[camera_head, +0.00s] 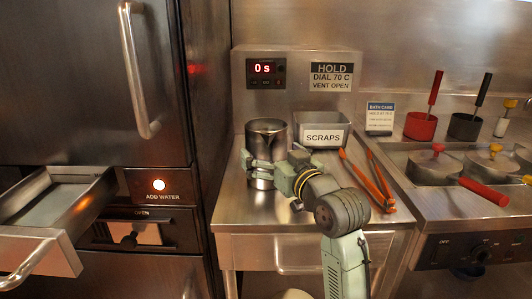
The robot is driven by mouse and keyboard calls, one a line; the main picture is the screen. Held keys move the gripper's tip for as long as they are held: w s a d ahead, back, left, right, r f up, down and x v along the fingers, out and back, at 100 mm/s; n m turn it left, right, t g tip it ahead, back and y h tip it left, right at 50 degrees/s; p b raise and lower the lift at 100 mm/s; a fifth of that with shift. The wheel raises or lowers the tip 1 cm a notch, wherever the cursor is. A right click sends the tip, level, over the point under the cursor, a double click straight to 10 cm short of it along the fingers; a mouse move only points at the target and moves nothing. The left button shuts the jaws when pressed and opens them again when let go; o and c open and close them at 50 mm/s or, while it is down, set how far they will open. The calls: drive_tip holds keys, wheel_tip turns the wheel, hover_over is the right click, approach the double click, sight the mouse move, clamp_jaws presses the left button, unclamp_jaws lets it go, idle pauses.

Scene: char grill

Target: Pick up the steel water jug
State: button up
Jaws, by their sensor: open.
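The steel water jug (266,133) stands upright on the steel counter in the middle of the camera_head view. It is a shiny cylinder with a wide open top. My gripper (260,168) is open at the jug's lower half, its fingers overlapping the jug in the picture. Whether the fingers touch the jug, or lie around it or in front of it, I cannot tell. My gripper hides part of the jug's lower body, and no handle shows clearly.
A steel SCRAPS bin (322,134) and orange-handled tongs (369,180) are right of the jug. An open water drawer (55,203) juts out at left, under the tall cabinet (90,80). Lidded pots (435,165) sit at right. The counter's front left (235,215) is clear.

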drive_tip(key=p+x, duration=0.1)
drive_tip(key=x, duration=0.3)
drive_tip(key=shift+w+f, duration=0.1)
drive_tip(key=shift+w, duration=0.1)
drive_tip(key=shift+c, duration=0.2)
drive_tip(key=c, duration=2)
